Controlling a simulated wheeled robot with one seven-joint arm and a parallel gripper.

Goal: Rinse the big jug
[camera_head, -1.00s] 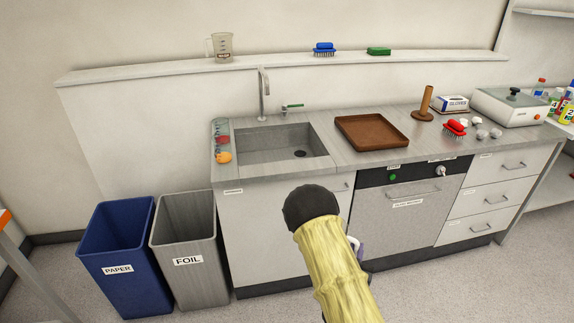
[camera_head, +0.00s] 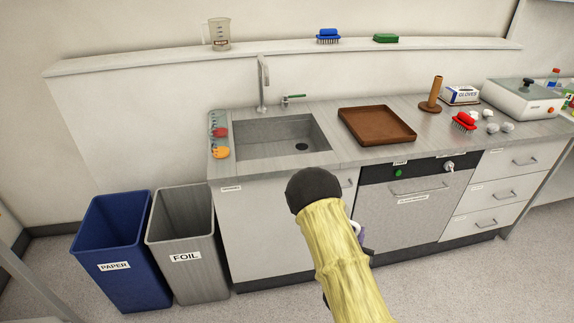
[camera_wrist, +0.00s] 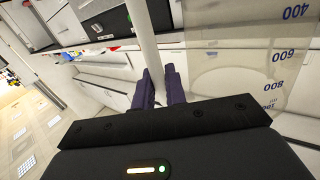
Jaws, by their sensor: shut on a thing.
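A big clear jug (camera_wrist: 235,65) with blue marks such as 400, 600 and 800 fills the right of the wrist view and appears tilted. My gripper (camera_wrist: 161,80) is shut on its pale handle (camera_wrist: 146,45), between two purple fingers. In the head view my yellow-sleeved arm hides most of the jug; only a bit of purple finger shows beside it. The sink (camera_head: 250,151) is set in the counter ahead, with a grey tap (camera_head: 263,85) and a green-handled lever (camera_head: 292,98) behind it. The jug is in front of the counter.
Coloured items (camera_head: 220,133) lie left. A smaller jug (camera_head: 219,37) stands on the ledge. Blue (camera_head: 114,266) and grey (camera_head: 185,257) bins stand at the floor left.

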